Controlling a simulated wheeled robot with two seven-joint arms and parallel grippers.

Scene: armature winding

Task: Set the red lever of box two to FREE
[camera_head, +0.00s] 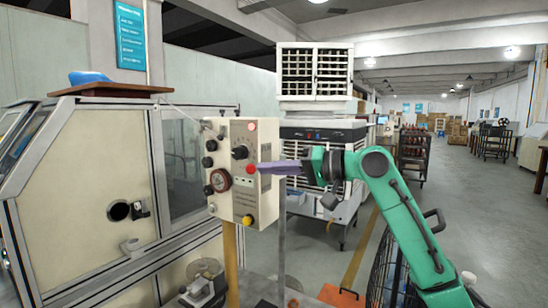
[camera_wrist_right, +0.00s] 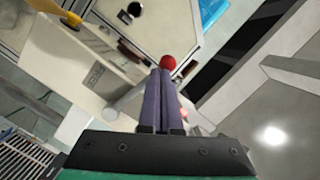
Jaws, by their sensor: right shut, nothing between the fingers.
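A cream control box (camera_head: 266,205) stands on a yellow post left of centre in the head view. A small red lever knob (camera_head: 250,169) sits on its front face, between a dark rotary knob above and a yellow knob below. The red knob also shows as a red ball in the right wrist view (camera_wrist_right: 168,62). My right gripper (camera_head: 261,168) is shut and empty, with its purple fingertips (camera_wrist_right: 161,72) at the red knob. I cannot tell whether they touch it. My left gripper is not in view.
A large cream machine cabinet (camera_head: 75,190) with a glass window stands to the left. A slatted white cooler unit (camera_head: 315,70) stands behind the box. A dark wire fan guard (camera_head: 388,270) is at lower right. Open floor (camera_head: 470,205) lies to the right.

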